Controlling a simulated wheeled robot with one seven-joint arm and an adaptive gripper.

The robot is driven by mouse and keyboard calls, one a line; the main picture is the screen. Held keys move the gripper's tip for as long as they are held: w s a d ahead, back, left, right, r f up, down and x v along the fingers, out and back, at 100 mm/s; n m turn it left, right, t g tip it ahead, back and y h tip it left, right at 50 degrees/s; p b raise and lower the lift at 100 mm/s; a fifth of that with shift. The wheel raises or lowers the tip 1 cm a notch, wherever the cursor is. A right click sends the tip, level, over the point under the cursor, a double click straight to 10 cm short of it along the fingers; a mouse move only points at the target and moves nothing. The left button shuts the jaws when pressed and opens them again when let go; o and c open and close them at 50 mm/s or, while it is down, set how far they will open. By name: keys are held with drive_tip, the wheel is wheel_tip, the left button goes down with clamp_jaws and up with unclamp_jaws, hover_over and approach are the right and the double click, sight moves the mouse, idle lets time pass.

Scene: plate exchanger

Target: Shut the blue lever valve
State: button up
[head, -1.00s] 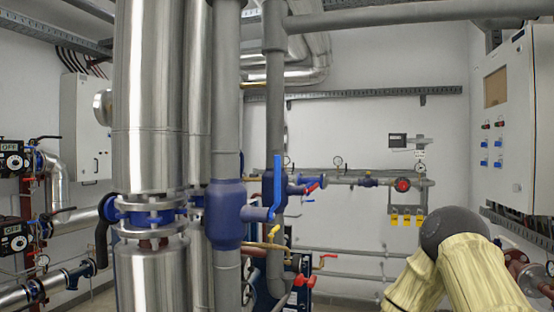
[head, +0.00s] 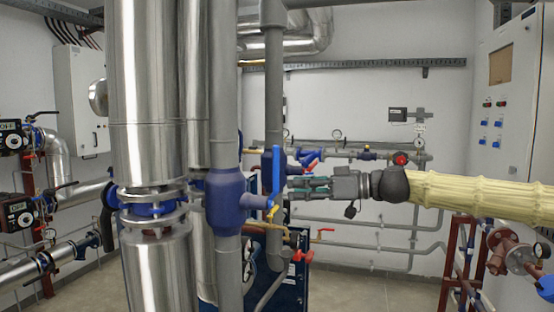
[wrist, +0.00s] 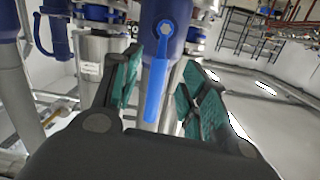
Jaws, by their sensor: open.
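The blue lever (head: 276,172) stands upright on the blue valve body (head: 226,197), which sits on a grey vertical pipe. My gripper (head: 294,186) reaches in from the right with its fingertips just right of the lever. In the wrist view, the lever (wrist: 156,92) hangs from a bolted hub on the blue valve body (wrist: 168,15) and shows between the two green-padded fingers of my gripper (wrist: 166,65). The fingers are open, with a gap on both sides of the lever. Whether the lever is deep between the pads is hard to tell.
A thick insulated silver pipe (head: 150,80) stands at the left. A grey control cabinet (head: 505,110) hangs at the right.

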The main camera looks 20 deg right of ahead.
drive_tip(key=n+y, duration=0.1)
drive_tip(key=n, duration=0.1)
approach(279, 157)
drive_tip(key=shift+p+x, duration=2.4)
drive_tip(key=shift+x, duration=3)
drive_tip(key=shift+w+d, duration=0.1)
drive_tip(key=shift+w, duration=0.05)
clamp_jaws()
